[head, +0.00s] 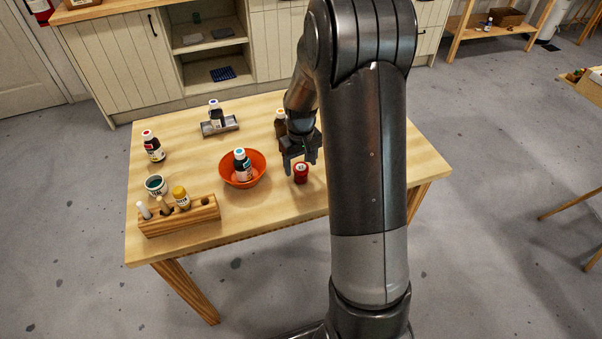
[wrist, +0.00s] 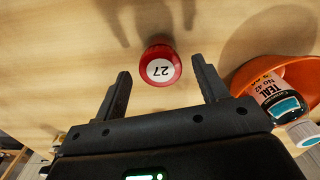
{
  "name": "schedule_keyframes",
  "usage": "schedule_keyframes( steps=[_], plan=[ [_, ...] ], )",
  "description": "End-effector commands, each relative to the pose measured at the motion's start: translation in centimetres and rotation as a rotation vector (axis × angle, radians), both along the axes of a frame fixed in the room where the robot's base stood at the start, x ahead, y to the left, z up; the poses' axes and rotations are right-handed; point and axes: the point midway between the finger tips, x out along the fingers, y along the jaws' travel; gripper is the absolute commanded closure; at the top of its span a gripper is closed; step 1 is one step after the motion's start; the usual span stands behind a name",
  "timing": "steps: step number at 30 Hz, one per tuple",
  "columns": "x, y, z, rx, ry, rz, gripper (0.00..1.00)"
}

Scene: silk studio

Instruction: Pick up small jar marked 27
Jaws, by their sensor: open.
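The small red jar (head: 301,173) stands on the wooden table, right of the orange bowl. In the wrist view the jar (wrist: 160,65) shows its white lid label with the number 27, upside down. My gripper (head: 300,160) is over the table close to the jar. In the wrist view my gripper (wrist: 163,82) is open, with one finger on either side, and the jar lies between and slightly beyond the fingertips. The fingers look apart from the jar; the exact height gap is hard to tell.
An orange bowl (head: 258,163) holding a teal-labelled bottle (head: 242,164) is left of the jar. A brown bottle (head: 280,124) stands behind my gripper. A wooden rack (head: 208,211), a small cup (head: 155,185) and further bottles are at the left. The table's front right is clear.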

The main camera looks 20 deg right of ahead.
Motion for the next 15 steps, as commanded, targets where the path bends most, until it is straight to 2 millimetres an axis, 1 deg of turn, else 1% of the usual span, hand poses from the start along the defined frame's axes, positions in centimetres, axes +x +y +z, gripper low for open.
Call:
schedule_keyframes(
  steps=[1,3,6,9,15],
  plan=[
    [-0.4,0.1,-1.0,0.000,0.005,0.000,0.33],
    [-0.5,0.1,-2.0,0.000,0.005,0.000,0.33],
    [-0.4,0.1,-3.1,0.000,0.003,0.000,0.33],
    [-0.4,0.1,-3.5,0.000,0.001,0.000,0.33],
    [-0.4,0.1,-3.6,0.000,0.000,0.000,0.33]
  ],
)
